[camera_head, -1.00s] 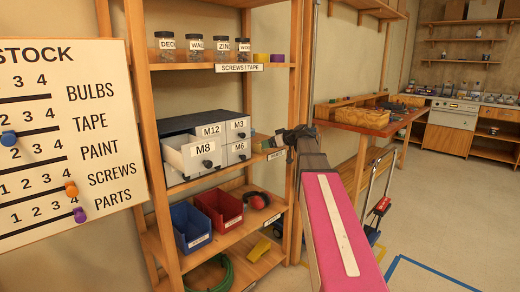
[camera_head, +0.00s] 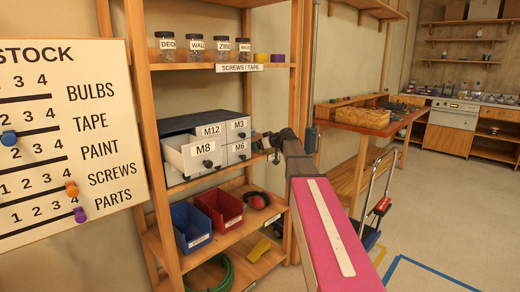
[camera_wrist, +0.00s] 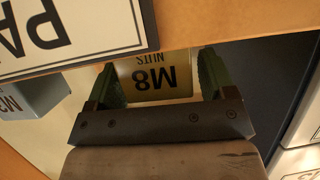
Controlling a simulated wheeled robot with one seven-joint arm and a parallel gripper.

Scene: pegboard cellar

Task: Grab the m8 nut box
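The M8 nut box shows in the wrist view as a tan face with an upside-down "M8 NUTS" label (camera_wrist: 155,76). It lies just beyond my gripper (camera_wrist: 160,75), between two green fingers that stand apart. The fingers look open, with no clear grip on the box. In the head view my gripper (camera_head: 268,143) is at the right end of the middle shelf, right of the grey drawer cabinet. I cannot make out the nut box there. The cabinet's white M8 drawer (camera_head: 196,160) is pulled out.
The M6 drawer (camera_head: 238,152) is close left of my gripper. A wooden shelf post (camera_head: 301,100) stands close to my arm. A shelf label board (camera_wrist: 75,30) crosses the wrist view's top left. Blue (camera_head: 190,228) and red (camera_head: 222,210) bins sit on the shelf below.

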